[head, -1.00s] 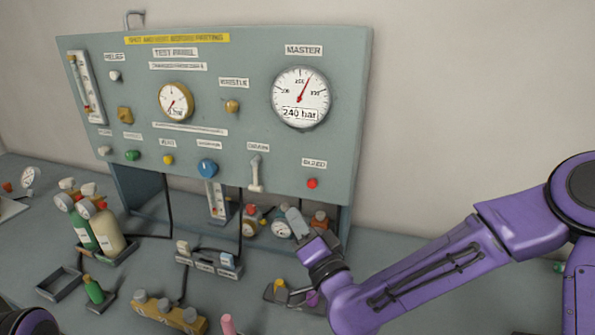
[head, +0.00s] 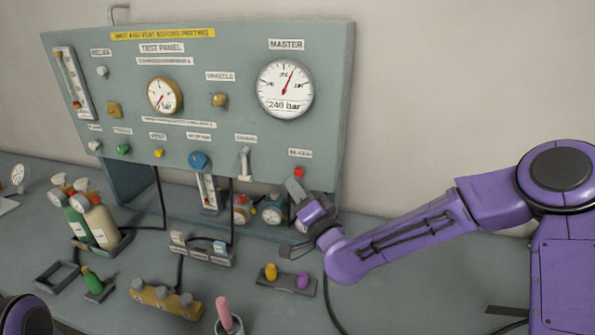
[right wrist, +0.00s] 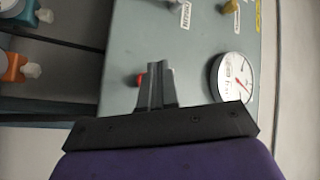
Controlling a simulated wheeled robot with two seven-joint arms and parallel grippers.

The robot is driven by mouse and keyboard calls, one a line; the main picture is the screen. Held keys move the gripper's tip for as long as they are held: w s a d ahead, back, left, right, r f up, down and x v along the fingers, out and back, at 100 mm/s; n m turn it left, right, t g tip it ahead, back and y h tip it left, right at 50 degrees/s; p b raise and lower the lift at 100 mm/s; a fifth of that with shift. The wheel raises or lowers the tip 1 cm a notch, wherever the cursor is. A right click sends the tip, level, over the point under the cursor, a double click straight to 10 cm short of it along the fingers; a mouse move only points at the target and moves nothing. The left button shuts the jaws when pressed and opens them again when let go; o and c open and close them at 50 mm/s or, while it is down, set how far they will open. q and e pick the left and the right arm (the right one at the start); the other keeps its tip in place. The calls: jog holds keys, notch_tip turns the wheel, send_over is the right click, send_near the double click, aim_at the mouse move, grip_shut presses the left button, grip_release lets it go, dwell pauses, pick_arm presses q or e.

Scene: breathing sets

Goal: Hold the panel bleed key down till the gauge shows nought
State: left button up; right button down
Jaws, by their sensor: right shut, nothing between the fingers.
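The red bleed key (head: 299,172) is at the lower right of the grey-green test panel (head: 225,135), under a small, blurred label. The master gauge (head: 285,88) above it reads 240 bar, with its red needle pointing up and slightly right. My right gripper (head: 292,186) is shut and empty, its tips just below the red key; I cannot tell whether they touch it. In the right wrist view the closed fingers (right wrist: 156,70) partly cover the red key (right wrist: 139,80), and the master gauge (right wrist: 234,78) is at right. My left gripper is out of view.
A white lever (head: 245,163) and a blue knob (head: 199,160) sit left of the key. The bench at right is mostly clear.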

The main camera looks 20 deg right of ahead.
aim_at(299, 172)
jog(key=shift+w+d, duration=0.45)
jog(key=shift+w, duration=0.15)
jog(key=shift+w, duration=0.2)
dwell(1.4)
jog(key=shift+w+d, duration=0.25)
jog(key=shift+w+d, duration=0.35)
jog(key=shift+w, duration=0.1)
dwell(5.1)
